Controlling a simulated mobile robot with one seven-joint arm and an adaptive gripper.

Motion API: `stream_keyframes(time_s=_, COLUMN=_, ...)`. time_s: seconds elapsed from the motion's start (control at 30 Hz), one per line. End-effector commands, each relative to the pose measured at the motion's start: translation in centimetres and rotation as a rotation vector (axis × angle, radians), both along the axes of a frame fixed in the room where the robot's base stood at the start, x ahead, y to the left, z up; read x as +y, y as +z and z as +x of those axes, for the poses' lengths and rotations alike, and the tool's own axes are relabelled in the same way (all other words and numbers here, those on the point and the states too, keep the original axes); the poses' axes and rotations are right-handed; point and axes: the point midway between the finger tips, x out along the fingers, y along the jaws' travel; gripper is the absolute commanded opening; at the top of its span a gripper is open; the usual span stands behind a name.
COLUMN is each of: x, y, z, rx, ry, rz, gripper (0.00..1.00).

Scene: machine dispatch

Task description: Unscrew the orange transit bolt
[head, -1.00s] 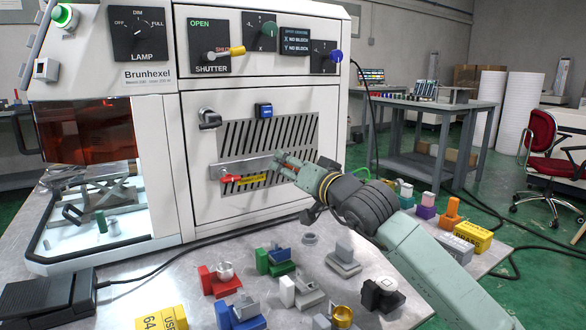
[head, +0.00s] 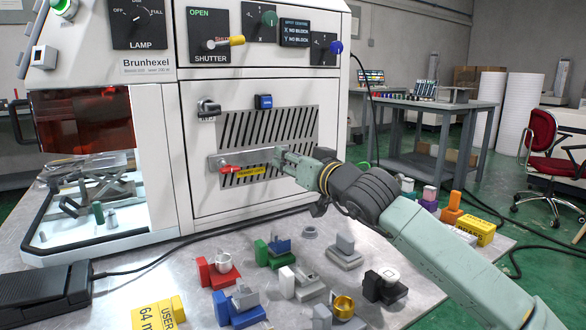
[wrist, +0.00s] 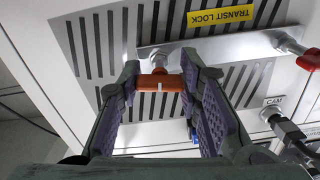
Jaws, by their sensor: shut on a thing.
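The orange transit bolt (wrist: 160,82) shows in the wrist view at one end of the metal transit bar, with a pale mark on its head. My gripper (wrist: 158,80) is shut on it, a finger pad at each side. In the head view my gripper (head: 279,157) is at the right end of the bar (head: 258,157) and hides the bolt. The bar lies across the slotted vent plate, with a yellow TRANSIT LOCK label (wrist: 220,16) and a red-handled part (head: 230,169) at its other end.
Below, the metal table carries several coloured fixtures, such as a red one (head: 218,275). A CAM connector with a cable (wrist: 275,113) is close by in the wrist view.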

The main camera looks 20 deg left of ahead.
Motion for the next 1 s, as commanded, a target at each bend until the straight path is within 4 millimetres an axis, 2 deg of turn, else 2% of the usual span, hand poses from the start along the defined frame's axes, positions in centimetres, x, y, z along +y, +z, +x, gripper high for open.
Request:
stream_keyframes(time_s=0.1, x=-0.03, y=-0.07, z=0.02, rx=-0.063, ry=-0.001, rz=-0.051, gripper=0.10)
stream_keyframes(time_s=0.4, x=-0.01, y=0.00, z=0.02, rx=-0.089, ry=-0.001, rz=-0.071, gripper=0.10)
stream_keyframes(time_s=0.7, x=-0.03, y=0.04, z=0.02, rx=-0.401, ry=-0.001, rz=-0.315, gripper=0.10)
stream_keyframes(time_s=1.0, x=0.00, y=0.05, z=0.02, rx=-0.423, ry=0.000, rz=-0.330, gripper=0.10)
